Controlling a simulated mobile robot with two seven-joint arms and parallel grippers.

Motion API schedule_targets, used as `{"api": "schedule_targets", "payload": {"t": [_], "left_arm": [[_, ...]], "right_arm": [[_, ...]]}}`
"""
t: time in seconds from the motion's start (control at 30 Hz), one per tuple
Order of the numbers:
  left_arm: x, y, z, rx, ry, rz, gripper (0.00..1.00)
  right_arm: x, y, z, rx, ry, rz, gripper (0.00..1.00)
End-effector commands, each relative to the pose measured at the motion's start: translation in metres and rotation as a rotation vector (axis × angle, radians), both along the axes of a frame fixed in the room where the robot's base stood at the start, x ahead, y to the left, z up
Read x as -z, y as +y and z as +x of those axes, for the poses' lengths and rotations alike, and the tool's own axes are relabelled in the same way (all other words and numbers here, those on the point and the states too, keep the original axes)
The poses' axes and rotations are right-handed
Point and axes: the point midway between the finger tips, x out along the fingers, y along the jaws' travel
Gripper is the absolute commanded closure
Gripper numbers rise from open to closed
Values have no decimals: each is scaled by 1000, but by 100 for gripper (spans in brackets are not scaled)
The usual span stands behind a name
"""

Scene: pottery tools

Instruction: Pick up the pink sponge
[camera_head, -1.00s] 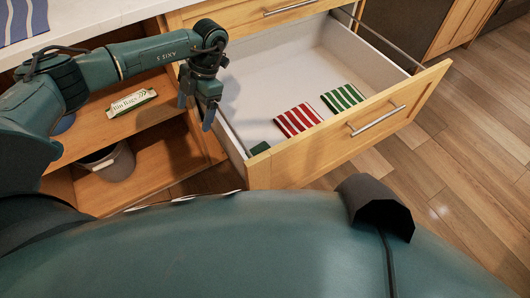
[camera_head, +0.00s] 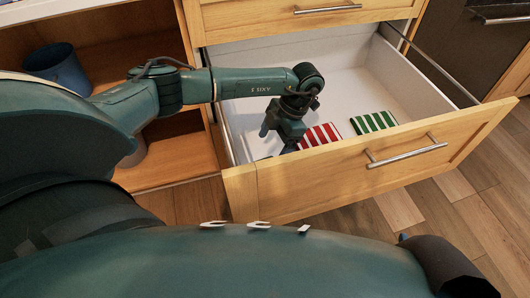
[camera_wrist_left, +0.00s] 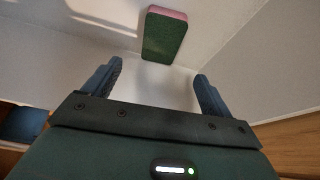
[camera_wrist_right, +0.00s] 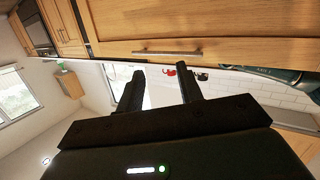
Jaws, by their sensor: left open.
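The pink sponge (camera_wrist_left: 165,35) shows in the left wrist view as a block with a dark green face and a pink edge. It lies on the pale drawer floor, beyond my fingertips and roughly in line with the gap between them. My left gripper (camera_wrist_left: 158,74) is open and empty, apart from the sponge. In the head view my left gripper (camera_head: 278,136) points down into the open drawer near its front left; the sponge cannot be made out there. My right gripper (camera_wrist_right: 160,70) shows only in the right wrist view, with its fingers apart and nothing between them.
The open drawer (camera_head: 350,165) has a wooden front with a metal handle (camera_head: 405,152). Inside lie a red-striped cloth (camera_head: 320,134) and a green-striped cloth (camera_head: 373,122), right of my left gripper. Open shelves with a blue pot (camera_head: 57,66) stand at the left.

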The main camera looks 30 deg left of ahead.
Motion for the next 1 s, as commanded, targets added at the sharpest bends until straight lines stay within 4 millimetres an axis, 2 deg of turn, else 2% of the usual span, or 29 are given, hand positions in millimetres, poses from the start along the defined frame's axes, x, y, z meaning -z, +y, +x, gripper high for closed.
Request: {"api": "schedule_targets", "payload": {"t": [0.03,0.13,0.37,0.63,0.77,1.0], "left_arm": [[12,3,-4,0,4,2,15],[27,6,-9,0,3,1,15],[43,10,-14,0,0,1,15],[80,17,-25,-1,1,1,15],[89,19,-28,-1,0,0,15],[90,19,-28,0,0,0,15]], "right_arm": [[2,1,0,-2,-13,0,64],[2,2,1,-7,-39,3,64],[0,3,1,-11,-69,4,64],[0,7,2,-34,-163,11,64],[-2,8,1,-40,-185,14,64],[-3,9,1,-40,-187,14,64]]}}
